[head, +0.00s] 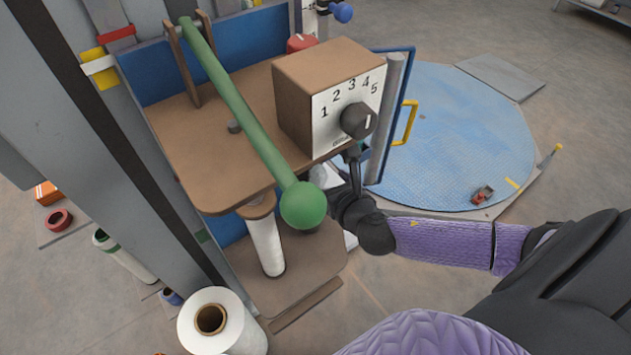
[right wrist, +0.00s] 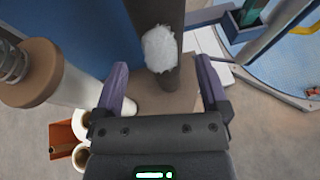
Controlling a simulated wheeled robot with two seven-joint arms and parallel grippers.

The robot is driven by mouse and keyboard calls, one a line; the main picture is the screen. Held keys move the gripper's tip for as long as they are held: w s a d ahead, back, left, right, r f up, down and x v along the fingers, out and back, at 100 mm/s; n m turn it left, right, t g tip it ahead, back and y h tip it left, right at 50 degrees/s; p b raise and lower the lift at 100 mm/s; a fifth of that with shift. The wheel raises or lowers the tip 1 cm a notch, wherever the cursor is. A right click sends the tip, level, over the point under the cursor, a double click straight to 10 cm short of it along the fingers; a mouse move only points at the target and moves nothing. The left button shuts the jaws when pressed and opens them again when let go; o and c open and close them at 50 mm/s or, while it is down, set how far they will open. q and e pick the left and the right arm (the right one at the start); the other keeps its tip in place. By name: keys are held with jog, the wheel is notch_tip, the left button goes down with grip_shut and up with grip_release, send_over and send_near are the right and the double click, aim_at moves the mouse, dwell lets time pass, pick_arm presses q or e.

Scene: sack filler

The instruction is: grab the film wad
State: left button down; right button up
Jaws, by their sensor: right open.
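The film wad (right wrist: 159,48) is a whitish, crumpled lump in the right wrist view, against a dark upright post. My right gripper (right wrist: 162,84) is open, its two purple fingers apart and pointing toward the wad. The wad lies beyond the fingertips, roughly in line with the gap, with nothing held between them. In the head view my right gripper (head: 345,190) is under the dial box, beside the green ball, and its fingers are largely hidden. I cannot make out the wad surely there. My left gripper is not in view.
A green lever (head: 245,115) with a ball end slants across the brown shelf, close to my right gripper. The dial box (head: 300,100) overhangs it. A white film roll (head: 266,245) stands below. A blue round platform (head: 455,140) lies to the right.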

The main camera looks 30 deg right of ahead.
aim_at(320, 176)
jog(key=b+x, duration=0.1)
jog(key=x, duration=0.3)
jog(key=shift+w+f, duration=0.15)
jog(key=shift+a, duration=0.1)
grip_shut()
